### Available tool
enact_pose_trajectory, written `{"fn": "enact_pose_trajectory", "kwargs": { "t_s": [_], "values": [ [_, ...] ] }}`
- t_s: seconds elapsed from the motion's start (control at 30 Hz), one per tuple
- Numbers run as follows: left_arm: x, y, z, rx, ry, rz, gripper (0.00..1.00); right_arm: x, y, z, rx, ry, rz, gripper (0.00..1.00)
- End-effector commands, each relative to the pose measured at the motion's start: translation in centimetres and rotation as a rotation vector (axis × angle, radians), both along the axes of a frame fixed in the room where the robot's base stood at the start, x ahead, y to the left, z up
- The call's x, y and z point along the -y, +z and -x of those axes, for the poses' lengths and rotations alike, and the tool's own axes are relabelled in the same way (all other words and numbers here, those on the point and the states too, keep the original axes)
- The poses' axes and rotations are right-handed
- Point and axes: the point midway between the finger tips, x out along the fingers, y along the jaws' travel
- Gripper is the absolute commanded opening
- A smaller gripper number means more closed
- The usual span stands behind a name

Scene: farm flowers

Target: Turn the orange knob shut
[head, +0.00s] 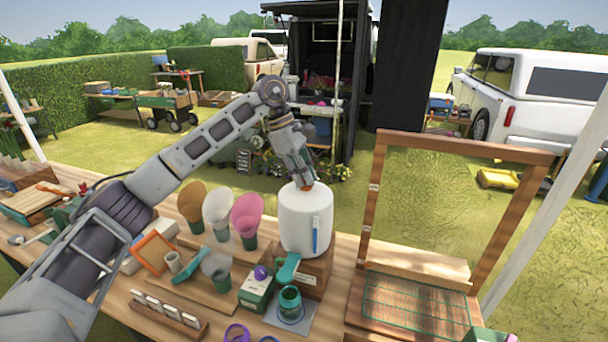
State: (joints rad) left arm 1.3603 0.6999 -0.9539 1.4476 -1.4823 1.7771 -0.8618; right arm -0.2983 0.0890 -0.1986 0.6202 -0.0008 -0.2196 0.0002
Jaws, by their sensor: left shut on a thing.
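A white tank (306,222) with a blue level strip stands on a wooden block (316,270) on the table. The orange knob (307,186) is on top of the tank; only a bit of orange shows between my fingers. My left gripper (304,179) points down from above and is shut on the orange knob. The fingers hide most of the knob, so its turn angle cannot be read. A teal tap (288,268) sticks out low at the tank's front, above a teal jar (290,303). My right gripper is not in view.
Brown, white and pink cones (247,213) stand left of the tank. A green box (256,290) with a purple ball sits in front. A wooden frame (372,200) with a wire grid stands to the right. The air above the tank is clear apart from my left arm.

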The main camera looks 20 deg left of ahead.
Motion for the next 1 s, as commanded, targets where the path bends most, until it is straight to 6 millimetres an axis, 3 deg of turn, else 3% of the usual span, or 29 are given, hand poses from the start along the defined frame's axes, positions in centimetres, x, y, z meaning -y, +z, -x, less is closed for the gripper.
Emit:
{"fn": "enact_pose_trajectory", "kwargs": {
  "t_s": [0.4,0.43,0.6,0.83,1.0],
  "values": [
    [0.0,0.0,0.0,0.002,-0.009,-0.001,0.00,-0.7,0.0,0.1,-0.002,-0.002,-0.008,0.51],
    [0.0,0.0,0.0,0.002,-0.009,-0.001,0.10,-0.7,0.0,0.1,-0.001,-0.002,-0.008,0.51],
    [0.0,0.0,0.0,0.002,-0.009,-0.001,0.30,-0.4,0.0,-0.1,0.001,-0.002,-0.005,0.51],
    [0.0,0.0,0.0,0.001,-0.008,-0.001,0.30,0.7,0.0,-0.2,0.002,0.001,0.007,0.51],
    [-0.1,0.2,0.0,0.001,-0.008,0.000,0.30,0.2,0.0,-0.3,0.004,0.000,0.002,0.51]
  ]
}}
